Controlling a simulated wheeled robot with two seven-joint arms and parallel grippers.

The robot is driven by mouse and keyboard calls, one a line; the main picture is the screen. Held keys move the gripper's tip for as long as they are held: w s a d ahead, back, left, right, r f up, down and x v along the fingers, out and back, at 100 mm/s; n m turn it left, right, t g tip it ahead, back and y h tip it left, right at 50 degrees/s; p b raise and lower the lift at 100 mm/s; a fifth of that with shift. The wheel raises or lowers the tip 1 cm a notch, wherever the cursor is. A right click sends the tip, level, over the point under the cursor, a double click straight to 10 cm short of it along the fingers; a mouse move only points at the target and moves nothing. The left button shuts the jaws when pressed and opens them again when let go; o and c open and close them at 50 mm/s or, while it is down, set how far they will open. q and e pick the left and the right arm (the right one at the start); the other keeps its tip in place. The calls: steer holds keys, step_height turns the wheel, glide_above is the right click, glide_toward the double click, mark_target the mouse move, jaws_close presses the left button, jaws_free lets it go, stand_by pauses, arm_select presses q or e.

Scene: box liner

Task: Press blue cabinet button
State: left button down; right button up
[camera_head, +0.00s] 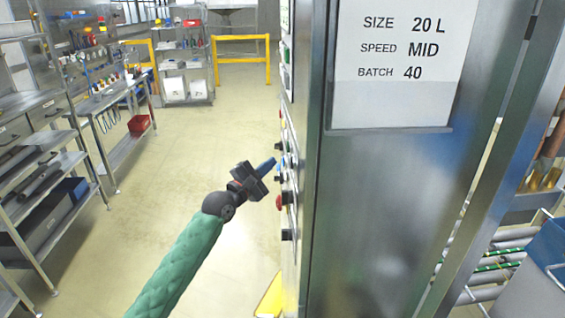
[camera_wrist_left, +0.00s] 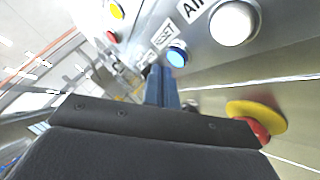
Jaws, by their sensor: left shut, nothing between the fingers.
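The blue button (camera_wrist_left: 177,57) is on the cabinet's metal panel, below a label that seems to read "RESET", in the left wrist view. My left gripper (camera_head: 270,164) is shut and empty, its blue fingertips close to the panel face in the head view. In the left wrist view the shut fingers (camera_wrist_left: 162,75) point at the panel just left of and below the blue button. I cannot tell whether the tips touch the panel. The cabinet (camera_head: 385,200) shows its side and a steep edge-on view of its button face in the head view. My right gripper is not in view.
A white button (camera_wrist_left: 233,22), a yellow button (camera_wrist_left: 117,9) and a red button (camera_wrist_left: 112,36) share the panel. A red emergency stop (camera_wrist_left: 258,128) on a yellow collar sits close at right. Benches (camera_head: 110,95) line the left; the floor between is clear.

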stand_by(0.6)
arm_select(q)
steer(key=shift+d, duration=0.15)
steer(key=shift+d+p, duration=0.3)
stand_by(0.4)
